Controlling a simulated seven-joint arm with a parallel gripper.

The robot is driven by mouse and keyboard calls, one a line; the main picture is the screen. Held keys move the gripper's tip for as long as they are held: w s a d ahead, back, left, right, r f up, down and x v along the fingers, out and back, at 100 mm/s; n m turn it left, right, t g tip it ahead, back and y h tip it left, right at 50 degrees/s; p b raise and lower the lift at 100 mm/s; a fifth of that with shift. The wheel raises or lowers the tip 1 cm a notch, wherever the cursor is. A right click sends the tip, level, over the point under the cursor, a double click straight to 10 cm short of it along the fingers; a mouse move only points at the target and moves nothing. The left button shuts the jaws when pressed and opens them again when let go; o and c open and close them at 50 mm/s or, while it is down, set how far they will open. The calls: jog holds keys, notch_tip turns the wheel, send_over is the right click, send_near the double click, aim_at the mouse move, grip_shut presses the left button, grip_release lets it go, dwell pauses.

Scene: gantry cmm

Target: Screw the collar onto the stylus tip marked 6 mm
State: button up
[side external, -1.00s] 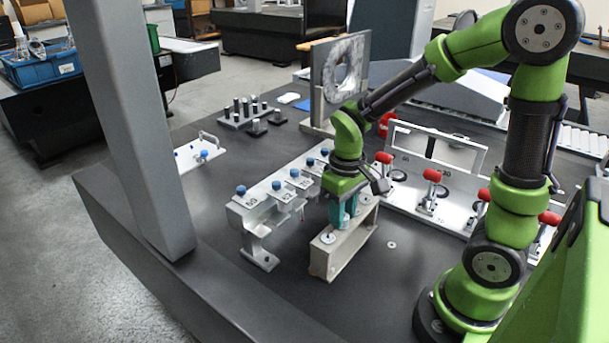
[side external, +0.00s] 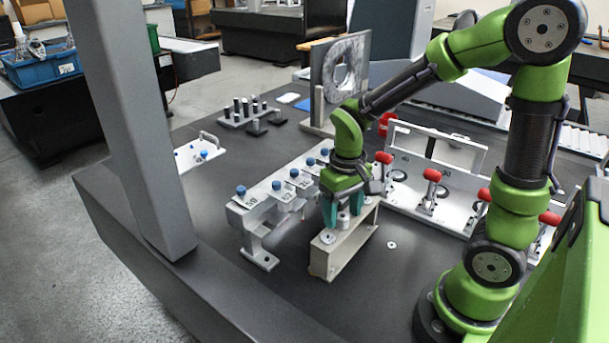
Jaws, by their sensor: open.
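My gripper (side external: 343,210) is open over a beige bar-shaped stand (side external: 330,262). Its two teal fingers are spread, one on each side of a small grey cylindrical piece (side external: 343,220), with a gap visible. This piece stands upright on the top of the stand, near its middle; it may be the collar, but I cannot tell whether it is threaded onto a stylus tip. A pale round disc (side external: 327,238) with a small point lies at the near end of the stand's top. No 6 mm mark is readable.
A pale rack (side external: 262,207) with several blue-topped knobs stands just left of my gripper. A fixture panel with red-handled clamps (side external: 432,175) is at right. An upright plate with a hole (side external: 342,65) stands behind. A small washer (side external: 391,245) lies on the dark table.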

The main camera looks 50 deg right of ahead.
notch_tip(320, 180, up, 16)
jog(key=shift+r, duration=0.25)
dwell(0.3)
jog(key=n, duration=0.4)
send_near(343, 215)
notch_tip(343, 215, down, 9)
jog(key=shift+a+r, duration=0.1)
dwell(0.3)
jog(key=shift+c, duration=0.2)
